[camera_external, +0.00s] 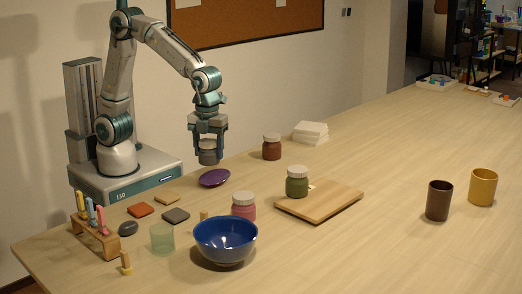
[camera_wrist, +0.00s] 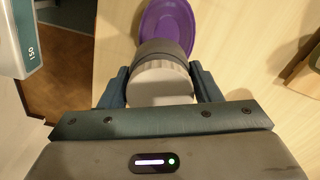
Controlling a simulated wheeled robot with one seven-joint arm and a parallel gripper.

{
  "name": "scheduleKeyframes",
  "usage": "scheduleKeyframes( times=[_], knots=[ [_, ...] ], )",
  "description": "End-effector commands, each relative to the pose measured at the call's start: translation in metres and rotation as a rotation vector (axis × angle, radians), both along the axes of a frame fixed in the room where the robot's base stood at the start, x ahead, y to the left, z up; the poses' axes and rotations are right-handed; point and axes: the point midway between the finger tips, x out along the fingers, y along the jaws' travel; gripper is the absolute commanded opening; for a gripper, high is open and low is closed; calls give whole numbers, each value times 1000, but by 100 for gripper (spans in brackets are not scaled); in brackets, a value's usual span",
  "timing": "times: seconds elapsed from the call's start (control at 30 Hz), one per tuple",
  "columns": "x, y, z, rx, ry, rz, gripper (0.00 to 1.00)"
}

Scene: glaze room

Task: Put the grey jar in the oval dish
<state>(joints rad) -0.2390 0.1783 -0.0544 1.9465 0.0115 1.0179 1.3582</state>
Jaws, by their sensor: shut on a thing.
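The grey jar (camera_external: 208,157) with its pale lid is held in my gripper (camera_external: 208,146), above the table. In the wrist view the jar (camera_wrist: 162,82) is between the two fingers of my gripper (camera_wrist: 162,88), lid toward the camera. The purple oval dish (camera_external: 214,177) lies on the table just below and slightly right of the jar in the external view. In the wrist view the dish (camera_wrist: 168,20) shows beyond the jar, which partly covers it. The dish looks empty where I can see it.
A brown jar (camera_external: 272,148) and white tiles (camera_external: 311,131) stand to the right. A green jar (camera_external: 297,182) stands on a wooden board (camera_external: 322,203). A pink jar (camera_external: 243,205), a blue bowl (camera_external: 226,240) and small glaze chips (camera_external: 141,210) are nearer the front.

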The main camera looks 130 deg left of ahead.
Motion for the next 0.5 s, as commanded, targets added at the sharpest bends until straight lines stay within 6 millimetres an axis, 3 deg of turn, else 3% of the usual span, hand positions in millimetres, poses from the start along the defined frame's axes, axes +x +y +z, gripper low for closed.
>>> scheduleKeyframes(
  times=[0.17, 0.5],
  knots=[
    [5, 15, -9, 0, 0, 0, 28],
    [6, 15, -48, 0, 0, -1, 28]
  ],
)
